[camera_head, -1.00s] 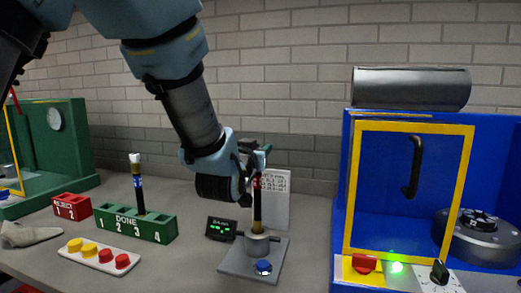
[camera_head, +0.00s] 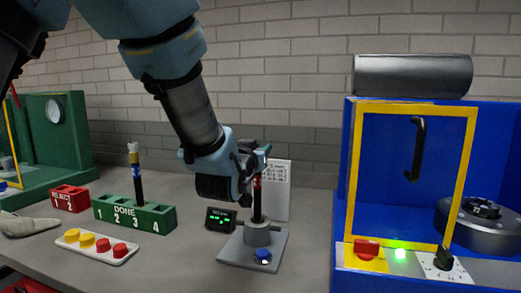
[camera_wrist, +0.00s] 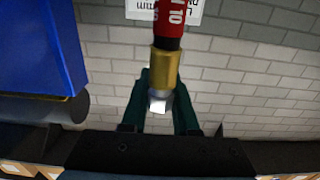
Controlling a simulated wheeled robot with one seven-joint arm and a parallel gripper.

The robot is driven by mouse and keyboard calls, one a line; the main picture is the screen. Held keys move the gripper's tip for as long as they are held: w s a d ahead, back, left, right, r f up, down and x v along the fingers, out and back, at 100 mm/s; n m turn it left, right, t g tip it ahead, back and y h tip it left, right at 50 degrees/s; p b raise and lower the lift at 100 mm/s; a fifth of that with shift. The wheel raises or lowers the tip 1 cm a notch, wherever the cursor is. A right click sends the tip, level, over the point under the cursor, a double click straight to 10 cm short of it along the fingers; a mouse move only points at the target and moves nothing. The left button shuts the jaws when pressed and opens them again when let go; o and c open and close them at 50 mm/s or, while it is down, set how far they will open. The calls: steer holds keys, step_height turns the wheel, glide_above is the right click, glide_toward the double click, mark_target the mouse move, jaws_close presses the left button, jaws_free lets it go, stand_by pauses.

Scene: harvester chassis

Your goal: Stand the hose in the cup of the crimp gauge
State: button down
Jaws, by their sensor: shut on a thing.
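The hose (camera_head: 257,205) stands upright, black with a red band, its lower end inside the grey cup (camera_head: 257,234) of the crimp gauge (camera_head: 232,250). How deep it sits is hidden by the cup wall. My gripper (camera_head: 260,162) is shut on the hose near its top, above the cup. In the wrist view, the teal fingers of my gripper (camera_wrist: 162,84) flank the hose's brass collar (camera_wrist: 165,68) and bright metal end, with the red band (camera_wrist: 171,18) beyond. In the head view, the hose top is hidden by my gripper.
A small display (camera_head: 220,219) with green marks and a blue button (camera_head: 262,256) are by the cup. A green DONE rack (camera_head: 160,219) holds another upright hose (camera_head: 137,175). A red REJECT rack (camera_head: 69,198) and button tray (camera_head: 75,245) are left; a blue machine (camera_head: 345,190) is right.

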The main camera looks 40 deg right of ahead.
stand_by(0.4)
steer(key=c, duration=0.6)
jaws_free()
steer(key=b+v, duration=0.2)
steer(key=v, duration=0.8)
steer(key=shift+s+a+b, duration=0.2)
steer(key=shift+a+b, duration=0.15)
steer(key=shift+b, duration=0.05)
